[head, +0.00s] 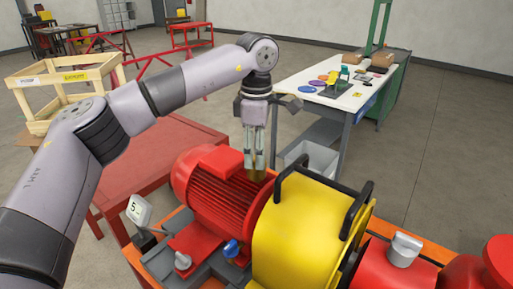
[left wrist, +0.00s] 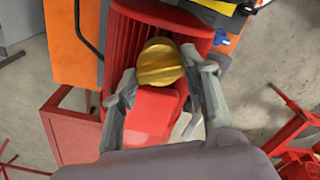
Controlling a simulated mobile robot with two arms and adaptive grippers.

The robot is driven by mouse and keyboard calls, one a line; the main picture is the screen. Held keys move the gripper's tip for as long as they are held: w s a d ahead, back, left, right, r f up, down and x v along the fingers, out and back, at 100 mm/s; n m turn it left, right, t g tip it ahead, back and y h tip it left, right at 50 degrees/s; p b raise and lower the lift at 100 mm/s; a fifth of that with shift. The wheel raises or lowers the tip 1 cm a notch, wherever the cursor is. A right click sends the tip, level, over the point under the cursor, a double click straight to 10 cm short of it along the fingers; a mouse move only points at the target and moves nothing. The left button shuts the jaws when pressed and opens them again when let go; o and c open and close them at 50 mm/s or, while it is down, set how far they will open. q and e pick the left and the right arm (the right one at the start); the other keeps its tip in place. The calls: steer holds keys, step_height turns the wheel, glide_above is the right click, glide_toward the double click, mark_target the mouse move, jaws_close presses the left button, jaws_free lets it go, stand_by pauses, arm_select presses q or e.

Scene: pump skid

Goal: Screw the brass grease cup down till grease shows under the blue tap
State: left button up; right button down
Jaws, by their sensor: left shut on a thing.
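The brass grease cup (head: 258,174) shows between the fingertips of my left gripper (head: 254,163), at the far side of the red motor beside the yellow guard. In the left wrist view the round, ridged brass cup (left wrist: 160,62) sits between the two grey fingers (left wrist: 165,82), which are shut on it. What is under the cup is hidden, so I cannot tell how it is seated. The blue tap (head: 232,248) is at the near side of the motor, low by the skid. I make out no grease under it. My right gripper is out of view.
The red finned motor (head: 232,190) and yellow guard (head: 310,235) with black handles crowd the gripper. A white-topped bench (head: 330,92) and white bin (head: 314,157) stand behind. A wooden crate (head: 62,86) is far left.

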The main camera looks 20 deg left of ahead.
arm_select(q)
steer(key=shift+r+m, duration=0.1)
steer(key=shift+m, duration=1.6)
steer(key=shift+p, duration=0.3)
steer(key=o, duration=1.1)
steer(key=shift+o, duration=0.2)
step_height(320, 180, up, 12)
